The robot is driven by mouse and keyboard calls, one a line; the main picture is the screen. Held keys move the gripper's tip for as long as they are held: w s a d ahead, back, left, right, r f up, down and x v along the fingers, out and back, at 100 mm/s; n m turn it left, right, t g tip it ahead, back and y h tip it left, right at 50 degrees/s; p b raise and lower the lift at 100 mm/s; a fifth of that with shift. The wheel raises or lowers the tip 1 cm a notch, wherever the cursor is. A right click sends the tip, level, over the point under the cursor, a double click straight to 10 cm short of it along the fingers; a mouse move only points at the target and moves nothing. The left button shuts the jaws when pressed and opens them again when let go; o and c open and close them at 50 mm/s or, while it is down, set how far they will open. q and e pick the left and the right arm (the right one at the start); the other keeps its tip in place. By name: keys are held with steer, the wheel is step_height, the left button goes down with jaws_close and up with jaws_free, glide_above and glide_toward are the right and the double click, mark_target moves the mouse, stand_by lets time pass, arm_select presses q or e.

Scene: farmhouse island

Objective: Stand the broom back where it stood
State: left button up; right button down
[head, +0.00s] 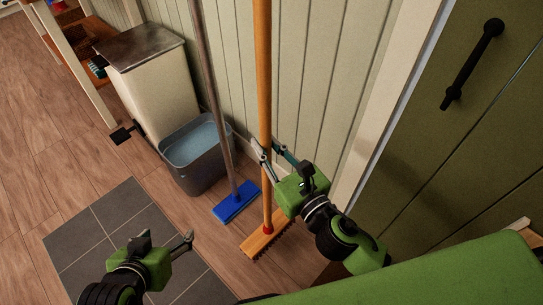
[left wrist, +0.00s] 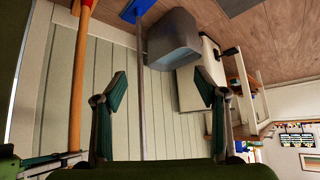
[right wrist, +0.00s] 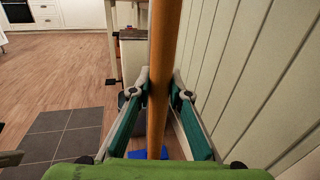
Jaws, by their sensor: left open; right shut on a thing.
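The broom (head: 264,85) has an orange wooden handle and a wooden head with dark bristles (head: 265,241). It stands nearly upright in front of the panelled wall, its head at floor level; I cannot tell whether it touches the floor. My right gripper (head: 268,152) is shut on the lower part of the handle. The handle passes between its fingers in the right wrist view (right wrist: 166,60). The handle also shows at the left of the left wrist view (left wrist: 80,80). My left gripper (head: 165,241) is open and empty, low and left, above the grey tiles.
A blue-headed mop or broom (head: 236,202) with a grey pole leans just left of the broom. A grey bucket (head: 195,163) and a white bin (head: 155,85) stand further left. A green door (head: 450,130) is at the right. Grey tiles (head: 90,235) and the wooden floor at left are clear.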

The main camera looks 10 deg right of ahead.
steer(key=f, duration=0.1)
steer(key=w+d+f+b, duration=0.1)
steer(key=shift+w+f, duration=0.3)
arm_select(q)
steer(key=w+d+r+t+h+b, duration=0.1)
steer(key=w+d+r+t, duration=0.1)
steer(key=w+r+t, duration=0.35)
steer(key=w+d+r+t+h+b, duration=0.1)
steer(key=w+d+r+t, duration=0.15)
steer(key=r, duration=0.55)
step_height(320, 180, up, 14)
steer(key=s+t+h+b, duration=0.2)
steer(key=t+h, duration=0.1)
steer(key=t, duration=0.4)
steer(key=shift+s+d+f+m+b, duration=0.2)
steer(key=shift+d+f+m+b, duration=0.1)
steer(key=shift+m, duration=0.1)
arm_select(e)
step_height(320, 180, down, 6)
steer(key=w+d, duration=0.1)
steer(key=w, duration=0.1)
steer(key=shift+w, duration=0.2)
arm_select(q)
steer(key=shift+t, duration=0.3)
arm_select(e)
steer(key=shift+d, duration=0.1)
